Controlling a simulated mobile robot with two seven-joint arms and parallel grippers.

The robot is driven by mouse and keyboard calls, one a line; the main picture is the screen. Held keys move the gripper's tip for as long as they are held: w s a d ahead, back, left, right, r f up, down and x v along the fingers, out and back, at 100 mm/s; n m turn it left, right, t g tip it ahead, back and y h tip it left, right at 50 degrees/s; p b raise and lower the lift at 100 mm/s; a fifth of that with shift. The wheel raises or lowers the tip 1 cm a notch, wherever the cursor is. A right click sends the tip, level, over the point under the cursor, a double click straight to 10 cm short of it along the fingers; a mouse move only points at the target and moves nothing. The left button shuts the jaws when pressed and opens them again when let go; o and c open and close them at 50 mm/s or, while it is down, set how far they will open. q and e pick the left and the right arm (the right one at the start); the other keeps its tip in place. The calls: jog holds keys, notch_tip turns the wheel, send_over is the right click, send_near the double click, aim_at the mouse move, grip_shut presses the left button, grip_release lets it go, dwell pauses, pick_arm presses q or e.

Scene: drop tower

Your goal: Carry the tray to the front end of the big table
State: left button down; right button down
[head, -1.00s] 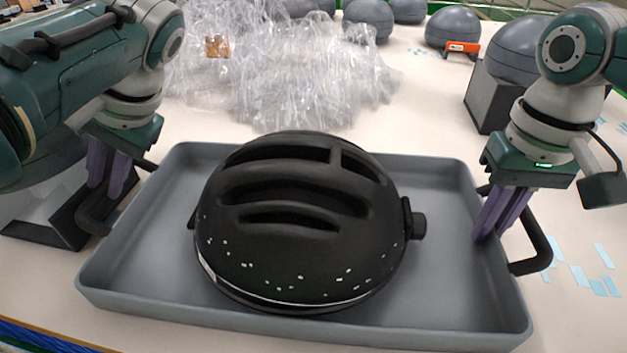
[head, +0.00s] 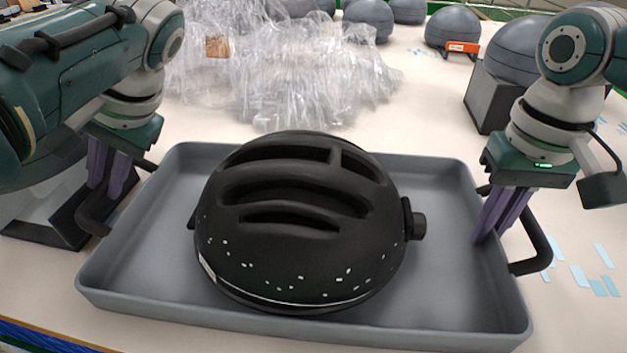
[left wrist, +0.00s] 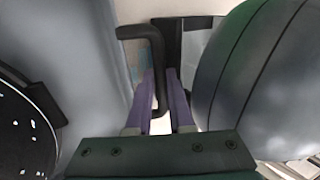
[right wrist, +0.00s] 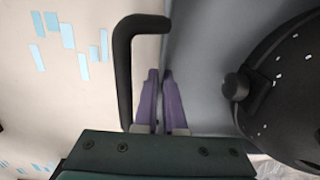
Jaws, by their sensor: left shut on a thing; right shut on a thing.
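The grey tray (head: 440,180) lies on the big table (head: 430,110), with a black handle at each end. A black dome-shaped shell (head: 300,220) with slots and pale specks sits in it. My left gripper (head: 104,190) is shut on the tray's left handle (head: 95,215); the left wrist view shows the handle bar (left wrist: 158,60) between its fingers. My right gripper (head: 488,236) is shut on the tray's right rim, just inside the right handle (head: 540,245). The right wrist view shows this handle (right wrist: 124,70) beside the fingers, not between them.
Crumpled clear plastic (head: 290,75) lies behind the tray. Several grey domes (head: 452,27) stand further back, with an orange-handled thing (head: 462,47) near them. Pale blue strips (head: 580,278) lie right of the tray. The table's edge (head: 40,335) shows at lower left.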

aim_at(86, 142)
pick_arm(q)
jog(key=shift+r, duration=0.2)
pick_arm(e)
jog(key=shift+r, duration=0.2)
